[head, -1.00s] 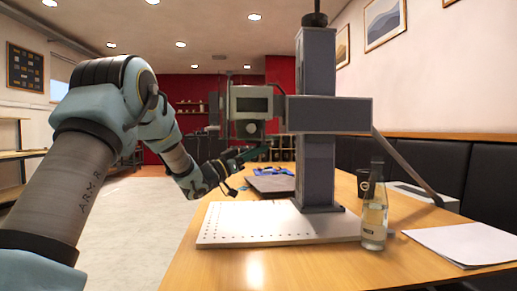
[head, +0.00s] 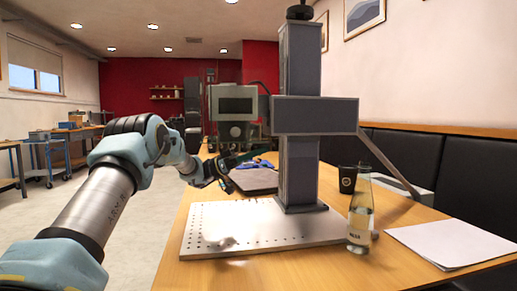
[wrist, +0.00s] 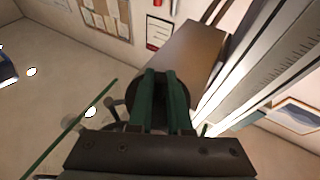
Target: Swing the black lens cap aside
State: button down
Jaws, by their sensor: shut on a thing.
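The laser marker's grey head (head: 238,103) hangs on an arm from the tall column (head: 298,150). In the wrist view the head is the brownish box (wrist: 188,55). The black lens cap (wrist: 135,95) shows as a dark round edge under the head, partly hidden behind my green fingers. My gripper (wrist: 163,74) reaches up from below with its fingers close together on the cap. In the head view my gripper (head: 240,156) is just under the laser head, and the cap cannot be made out there.
The perforated base plate (head: 285,229) lies below, with a small pale patch (head: 221,242) near its front left. A bottle (head: 360,218), a black cup (head: 347,179) and white paper (head: 447,241) are on the right. A dark flat thing (head: 254,180) lies behind the plate.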

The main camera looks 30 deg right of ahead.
jog(key=shift+s+d+m+g+y, duration=0.15)
jog(key=shift+s+m+g+y, duration=0.1)
jog(key=shift+m+g+y, duration=0.45)
jog(key=shift+s+d+m+g+y, duration=0.15)
jog(key=shift+s+m+g+y, duration=0.2)
jog(key=shift+g+y, duration=0.5)
jog(key=c, duration=0.8)
grip_release()
jog(key=shift+c, duration=0.2)
jog(key=shift+w, duration=0.1)
jog(key=b+v, duration=0.1)
jog(key=v, duration=0.9)
jog(key=shift+w+a, duration=0.25)
jog(key=shift+w, duration=0.05)
